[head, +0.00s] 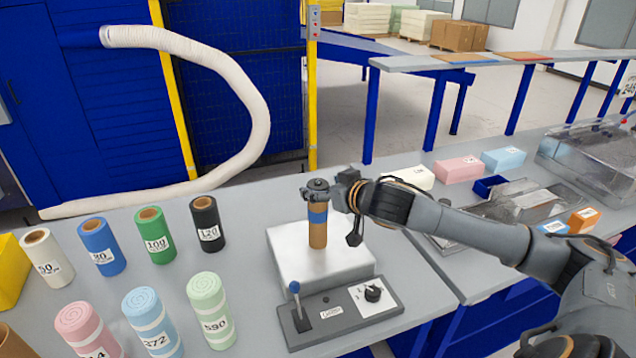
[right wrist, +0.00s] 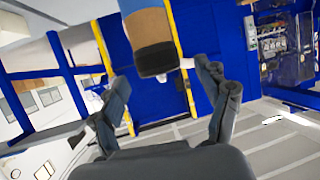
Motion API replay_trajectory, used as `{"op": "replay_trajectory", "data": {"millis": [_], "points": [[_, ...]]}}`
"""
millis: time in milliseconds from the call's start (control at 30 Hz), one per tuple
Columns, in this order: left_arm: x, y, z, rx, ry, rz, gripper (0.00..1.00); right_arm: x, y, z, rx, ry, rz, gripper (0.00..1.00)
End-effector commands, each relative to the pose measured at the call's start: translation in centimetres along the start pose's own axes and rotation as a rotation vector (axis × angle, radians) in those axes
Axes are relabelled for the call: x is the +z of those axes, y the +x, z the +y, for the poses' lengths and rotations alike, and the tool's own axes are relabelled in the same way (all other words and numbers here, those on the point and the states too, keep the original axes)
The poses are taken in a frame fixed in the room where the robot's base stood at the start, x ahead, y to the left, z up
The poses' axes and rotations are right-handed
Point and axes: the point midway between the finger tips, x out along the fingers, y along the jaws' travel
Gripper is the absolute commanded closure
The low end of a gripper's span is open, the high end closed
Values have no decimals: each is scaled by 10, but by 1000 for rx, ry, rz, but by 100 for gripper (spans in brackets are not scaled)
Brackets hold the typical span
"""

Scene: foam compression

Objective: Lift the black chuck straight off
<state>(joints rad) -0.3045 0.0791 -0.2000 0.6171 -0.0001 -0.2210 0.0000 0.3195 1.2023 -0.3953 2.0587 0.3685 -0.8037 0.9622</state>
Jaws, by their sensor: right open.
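The black chuck (head: 316,186) sits on top of an upright brown tube (head: 318,236) with a blue band. The tube stands on a silver block (head: 290,262) on the bench. My right gripper (head: 338,190) is at the chuck's height, just to its right in the head view. In the right wrist view, the chuck (right wrist: 157,58) shows as a dark end below the tube's blue and brown parts. The open fingers of my right gripper (right wrist: 162,78) lie to either side of it; I cannot tell whether they touch it. My left gripper is not in view.
A control box (head: 340,312) with a lever and a knob stands in front of the block. Several tubes and foam rolls, such as a black tube (head: 207,222) and a green roll (head: 210,310), stand to the left. Foam blocks (head: 458,170) and clear trays lie to the right.

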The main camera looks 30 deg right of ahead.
Motion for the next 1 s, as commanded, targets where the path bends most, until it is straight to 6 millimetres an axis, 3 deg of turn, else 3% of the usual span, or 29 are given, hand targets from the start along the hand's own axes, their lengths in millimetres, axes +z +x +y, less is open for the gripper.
{"op": "replay_trajectory", "data": {"millis": [133, 400, 700, 1000], "points": [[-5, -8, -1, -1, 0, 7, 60, -2, 15, 0, 1, 2, 0, 25], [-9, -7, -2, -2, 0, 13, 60, 1, 18, 1, 1, -1, 0, 25], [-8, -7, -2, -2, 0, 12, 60, 1, 18, 1, 1, 0, -1, 84], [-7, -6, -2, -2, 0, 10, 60, -3, 16, 1, 1, 0, 1, 85]]}}
